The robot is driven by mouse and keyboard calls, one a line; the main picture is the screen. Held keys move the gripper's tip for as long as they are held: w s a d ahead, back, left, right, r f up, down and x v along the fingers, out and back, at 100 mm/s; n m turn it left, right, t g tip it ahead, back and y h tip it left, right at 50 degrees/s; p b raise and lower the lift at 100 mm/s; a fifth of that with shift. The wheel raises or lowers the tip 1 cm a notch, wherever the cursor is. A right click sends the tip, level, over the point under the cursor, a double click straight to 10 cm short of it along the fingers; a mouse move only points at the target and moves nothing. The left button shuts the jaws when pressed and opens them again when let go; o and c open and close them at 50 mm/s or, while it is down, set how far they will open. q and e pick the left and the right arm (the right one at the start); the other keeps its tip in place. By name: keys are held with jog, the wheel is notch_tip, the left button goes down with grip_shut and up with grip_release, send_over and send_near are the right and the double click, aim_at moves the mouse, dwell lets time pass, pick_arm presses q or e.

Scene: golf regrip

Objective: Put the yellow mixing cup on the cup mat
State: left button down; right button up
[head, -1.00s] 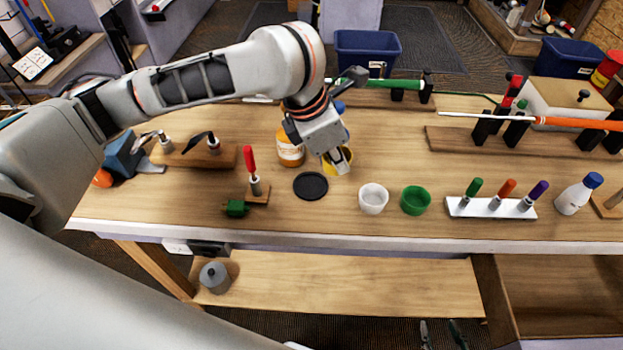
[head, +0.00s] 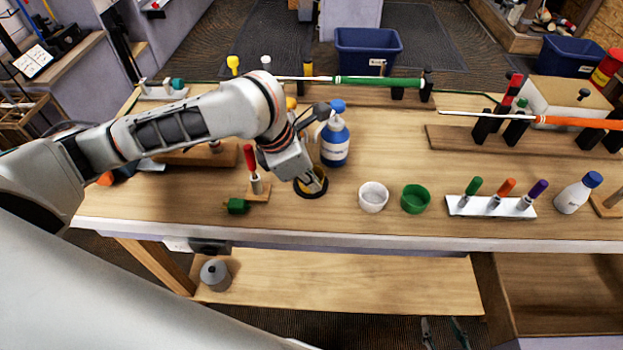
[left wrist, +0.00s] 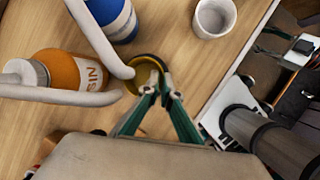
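The yellow mixing cup (head: 318,185) is at the black cup mat (head: 311,197), with the mat's dark rim showing around it. I cannot tell whether the cup's base touches the mat. My left gripper (head: 311,181) is shut on the cup's rim. The left wrist view shows the yellow cup (left wrist: 136,84) at my left fingertips (left wrist: 160,84), partly hidden by them. My right gripper (head: 442,331) shows only its fingertips at the bottom edge of the head view. They are apart and empty, below the bench front.
A white cup (head: 373,197) and green cup (head: 415,199) stand right of the mat. A blue-labelled bottle (head: 335,145) stands behind it; an orange bottle (left wrist: 72,72) shows in the wrist view. A red-handled tool (head: 250,160) stands close left.

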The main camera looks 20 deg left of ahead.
pick_arm(q)
jog(key=c, duration=2.3)
grip_release()
jog(key=shift+r, duration=0.1)
jog(key=v, duration=1.2)
jog(key=shift+s, duration=0.1)
jog(key=shift+s, duration=0.1)
